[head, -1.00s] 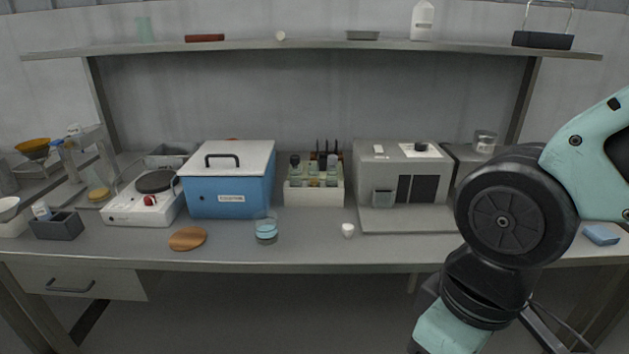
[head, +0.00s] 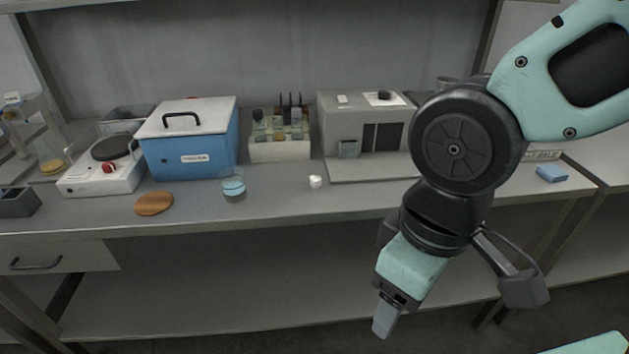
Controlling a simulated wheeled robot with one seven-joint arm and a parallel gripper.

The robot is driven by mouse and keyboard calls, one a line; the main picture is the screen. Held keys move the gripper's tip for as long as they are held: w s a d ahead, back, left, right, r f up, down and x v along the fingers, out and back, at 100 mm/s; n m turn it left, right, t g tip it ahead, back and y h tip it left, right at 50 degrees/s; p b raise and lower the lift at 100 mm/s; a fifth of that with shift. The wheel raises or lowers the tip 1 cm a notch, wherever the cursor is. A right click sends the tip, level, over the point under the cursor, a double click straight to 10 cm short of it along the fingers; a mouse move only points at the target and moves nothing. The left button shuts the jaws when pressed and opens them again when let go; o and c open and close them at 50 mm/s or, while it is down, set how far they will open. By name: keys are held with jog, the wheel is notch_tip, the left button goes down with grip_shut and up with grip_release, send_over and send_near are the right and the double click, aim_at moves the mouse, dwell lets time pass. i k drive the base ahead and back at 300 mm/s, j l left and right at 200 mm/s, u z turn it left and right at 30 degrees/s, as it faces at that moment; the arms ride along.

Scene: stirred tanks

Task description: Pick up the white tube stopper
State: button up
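The white tube stopper (head: 315,182) stands on the grey bench near its front edge, in front of the grey instrument's left corner. It is small and nothing touches it. My gripper (head: 384,322) hangs low in front of the bench, below the bench top and to the right of the stopper, well apart from it. Only part of its fingers shows, so its opening is unclear.
A glass beaker with blue liquid (head: 233,186) and a brown round mat (head: 154,204) are left of the stopper. Behind stand a blue box (head: 192,150), a vial rack (head: 279,150) and a grey instrument (head: 346,118). The bench around the stopper is clear.

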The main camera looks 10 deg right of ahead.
aim_at(316, 180)
jog(key=i+j+z, duration=0.15)
jog(key=j, duration=0.25)
jog(key=i+j+z, duration=0.2)
jog(key=j, duration=0.2)
jog(key=i+j+z, duration=0.15)
jog(key=j, duration=0.3)
jog(key=i+j+z, duration=0.15)
jog(key=j, duration=0.3)
jog(key=k, duration=0.05)
